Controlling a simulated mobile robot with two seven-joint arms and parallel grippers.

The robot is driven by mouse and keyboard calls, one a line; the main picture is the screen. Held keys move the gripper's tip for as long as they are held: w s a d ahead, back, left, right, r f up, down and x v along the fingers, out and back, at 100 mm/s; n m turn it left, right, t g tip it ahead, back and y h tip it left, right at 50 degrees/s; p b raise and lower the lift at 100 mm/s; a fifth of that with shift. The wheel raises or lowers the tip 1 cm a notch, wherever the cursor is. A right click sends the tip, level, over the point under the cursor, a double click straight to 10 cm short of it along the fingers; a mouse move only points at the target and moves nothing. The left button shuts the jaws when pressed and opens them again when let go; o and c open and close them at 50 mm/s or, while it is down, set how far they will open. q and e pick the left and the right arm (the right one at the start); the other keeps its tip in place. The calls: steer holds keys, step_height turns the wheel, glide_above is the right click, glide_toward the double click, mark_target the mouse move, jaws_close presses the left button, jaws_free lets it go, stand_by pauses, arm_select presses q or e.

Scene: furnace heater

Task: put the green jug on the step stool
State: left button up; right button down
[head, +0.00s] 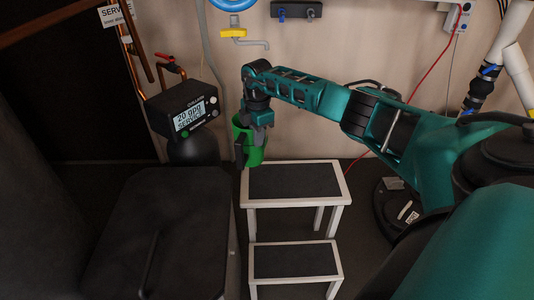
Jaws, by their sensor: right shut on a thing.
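The green jug (252,154) hangs upright in my right gripper (256,120), which is shut on it near its upper part. The gripper hides part of the jug's top. The step stool (292,183) is white with dark treads and has an upper step and a lower step (294,261). In the picture the jug is at the upper left corner of the top step and overlaps its far edge. I cannot tell whether it touches the stool. My left gripper is not in view.
A dark lidded box (160,235) stands left of the stool. A black display unit (183,114) with copper pipes is behind it. A yellow-handled tap (234,33) is on the back wall. White pipes (513,70) rise at the right. Both stool treads look bare.

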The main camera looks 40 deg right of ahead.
steer(key=d+f+m+b, duration=0.3)
steer(key=f+m+b, duration=0.2)
steer(key=f, duration=0.7)
steer(key=shift+s+f+m, duration=0.2)
steer(key=shift+s+m, duration=0.2)
steer(key=shift+s, duration=0.05)
steer(key=c, duration=1.7)
jaws_free()
steer(key=shift+d+f, duration=0.1)
steer(key=shift+f, duration=0.1)
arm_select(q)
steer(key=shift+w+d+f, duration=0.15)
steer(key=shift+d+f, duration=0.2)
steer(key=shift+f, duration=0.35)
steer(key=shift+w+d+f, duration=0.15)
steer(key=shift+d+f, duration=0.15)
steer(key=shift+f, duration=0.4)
arm_select(e)
steer(key=o, duration=0.4)
steer(key=shift+o, duration=0.2)
steer(key=shift+r, duration=0.1)
